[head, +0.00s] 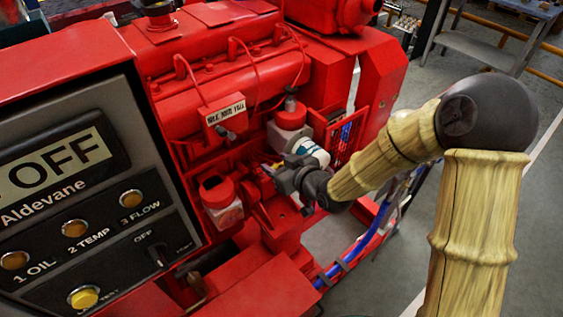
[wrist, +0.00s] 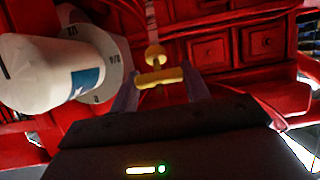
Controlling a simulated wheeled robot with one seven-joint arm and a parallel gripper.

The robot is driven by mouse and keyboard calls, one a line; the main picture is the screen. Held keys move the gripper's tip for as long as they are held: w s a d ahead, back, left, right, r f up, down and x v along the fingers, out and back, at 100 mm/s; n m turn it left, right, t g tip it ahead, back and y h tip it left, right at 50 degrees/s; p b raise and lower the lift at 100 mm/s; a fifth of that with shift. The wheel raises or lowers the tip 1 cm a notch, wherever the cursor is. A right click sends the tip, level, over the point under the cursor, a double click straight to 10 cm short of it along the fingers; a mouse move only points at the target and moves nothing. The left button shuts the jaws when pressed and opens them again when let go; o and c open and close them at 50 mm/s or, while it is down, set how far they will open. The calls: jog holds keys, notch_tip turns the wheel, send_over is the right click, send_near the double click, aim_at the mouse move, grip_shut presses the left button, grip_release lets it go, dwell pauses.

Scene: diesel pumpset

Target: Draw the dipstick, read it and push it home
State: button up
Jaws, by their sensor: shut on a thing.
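The dipstick's yellow T-shaped handle (wrist: 160,77) is between the two fingers of my gripper (wrist: 160,88) in the wrist view. My gripper is shut on it. A yellow collar (wrist: 154,53) and a thin pale stem run up from the handle toward the red engine. I cannot tell how far the rod sits in its tube. In the head view my gripper (head: 276,180) is at the side of the red engine (head: 225,75), and the handle is too small and covered to make out.
A white cylinder with a blue patch (wrist: 62,72) is close left of my gripper; in the head view a white canister (head: 311,152) is just above it. Red-capped containers (head: 220,200) stand near. The control panel (head: 85,200) fills the left. Blue hoses (head: 365,245) run at lower right.

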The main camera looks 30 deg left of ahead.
jog(key=o, duration=1.4)
jog(key=shift+d, duration=0.1)
jog(key=shift+b+v, duration=4.1)
jog(key=shift+v, duration=4.5)
jog(key=shift+r, duration=0.15)
